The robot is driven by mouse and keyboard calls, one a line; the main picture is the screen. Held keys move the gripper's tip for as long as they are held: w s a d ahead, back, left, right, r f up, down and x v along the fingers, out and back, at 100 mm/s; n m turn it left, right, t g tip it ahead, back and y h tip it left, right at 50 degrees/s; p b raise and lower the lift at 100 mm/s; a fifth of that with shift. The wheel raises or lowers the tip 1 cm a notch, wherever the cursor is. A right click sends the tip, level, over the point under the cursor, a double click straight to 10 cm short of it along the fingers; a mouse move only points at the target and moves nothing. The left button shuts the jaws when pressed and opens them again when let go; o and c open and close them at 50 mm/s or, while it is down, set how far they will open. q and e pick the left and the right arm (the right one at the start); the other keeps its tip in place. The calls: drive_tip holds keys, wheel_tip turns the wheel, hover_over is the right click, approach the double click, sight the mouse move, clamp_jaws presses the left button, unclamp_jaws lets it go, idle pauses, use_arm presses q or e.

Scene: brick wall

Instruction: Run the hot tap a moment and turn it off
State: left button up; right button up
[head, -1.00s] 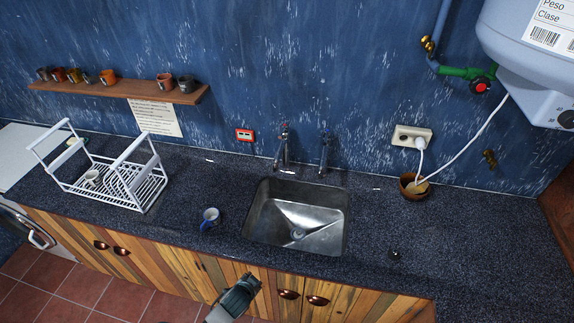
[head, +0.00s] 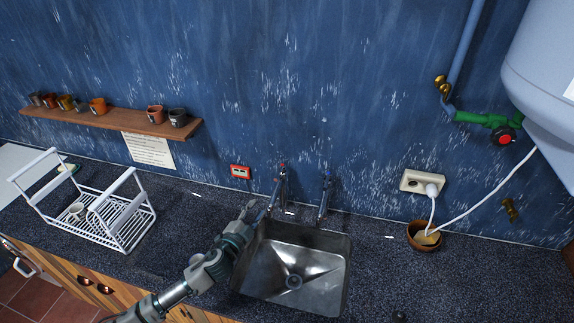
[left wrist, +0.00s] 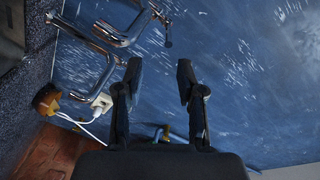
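Two chrome taps rise behind the sink (head: 262,285). The left tap (head: 282,188) has a small reddish mark near its top. The right tap (head: 326,196) has a bluish mark. My left gripper (head: 256,209) is over the sink's back left corner, just left of and in front of the left tap. In the left wrist view its two fingers (left wrist: 158,82) are apart with nothing between them. Both chrome spouts (left wrist: 128,36) show up and left of the fingers. I cannot see water running. My right gripper is not in view.
A white dish rack (head: 128,236) with cups stands left on the dark counter. A bowl (head: 422,236) and a socket (head: 422,182) with a white plug are at the right. A shelf (head: 140,122) of mugs hangs above.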

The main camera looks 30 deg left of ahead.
use_arm(q)
drive_tip(key=w+r, duration=0.2)
drive_tip(key=p, duration=0.1)
approach(280, 173)
drive_tip(key=shift+m, duration=0.3)
drive_tip(key=w, duration=0.3)
drive_tip(key=w+a, duration=0.1)
drive_tip(key=w, duration=0.2)
drive_tip(key=w+p, duration=0.1)
drive_tip(key=w, duration=0.2)
drive_tip(key=shift+w+a+f, duration=0.2)
drive_tip(key=shift+w+f, duration=0.1)
drive_tip(key=shift+w, duration=0.3)
drive_tip(key=shift+w+d, duration=0.15)
drive_tip(key=shift+w, duration=0.1)
drive_tip(key=shift+d, duration=0.15)
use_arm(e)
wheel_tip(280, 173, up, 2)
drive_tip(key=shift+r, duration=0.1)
use_arm(q)
drive_tip(key=shift+h, duration=0.3)
drive_tip(key=c, duration=0.7)
clamp_jaws()
